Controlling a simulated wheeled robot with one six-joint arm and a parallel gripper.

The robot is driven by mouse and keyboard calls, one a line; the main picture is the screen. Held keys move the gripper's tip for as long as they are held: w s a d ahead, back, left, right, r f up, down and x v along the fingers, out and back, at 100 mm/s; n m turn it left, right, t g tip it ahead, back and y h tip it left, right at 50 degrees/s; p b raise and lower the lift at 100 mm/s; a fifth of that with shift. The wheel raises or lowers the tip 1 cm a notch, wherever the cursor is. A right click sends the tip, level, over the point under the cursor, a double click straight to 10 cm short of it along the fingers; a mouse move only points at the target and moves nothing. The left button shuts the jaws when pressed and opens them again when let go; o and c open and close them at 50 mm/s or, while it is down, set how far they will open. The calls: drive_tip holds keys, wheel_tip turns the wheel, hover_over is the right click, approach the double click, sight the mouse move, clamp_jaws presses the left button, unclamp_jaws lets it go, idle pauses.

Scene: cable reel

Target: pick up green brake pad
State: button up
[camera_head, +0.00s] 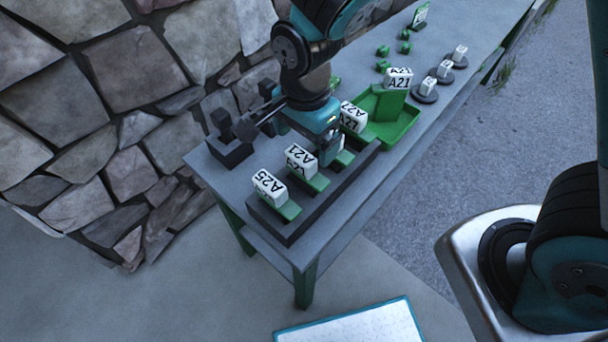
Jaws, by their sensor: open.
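A dark rack (290,232) on the table holds a row of green brake pads under white labelled blocks. The nearest green pad (290,211) has a block marked A25 (269,187). Behind it is another green pad (319,183) with a block reading A21 (299,159). A further green pad (345,158) is partly hidden by my gripper. My teal gripper (328,157) points down over the rack, close to this further pad. It is open; its fingertips are hard to make out, and I cannot tell whether they touch anything.
A green tray (404,128) behind the rack holds a green piece topped by an A21 block (398,78). Several grey discs with white blocks (425,92) line the right edge. A dark fixture (228,149) stands left, near the stone wall (140,80).

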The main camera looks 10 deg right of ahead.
sight(303, 152)
drive_tip(key=shift+w+a+f+p, duration=0.1)
drive_tip(key=shift+f+p, duration=0.15)
drive_tip(key=shift+f, duration=1.3)
drive_tip(key=shift+w+a+f+p, duration=0.1)
drive_tip(key=shift+f+p, duration=0.1)
drive_tip(key=shift+f, duration=1.35)
drive_tip(key=shift+c, duration=0.4)
drive_tip(key=c, duration=1.5)
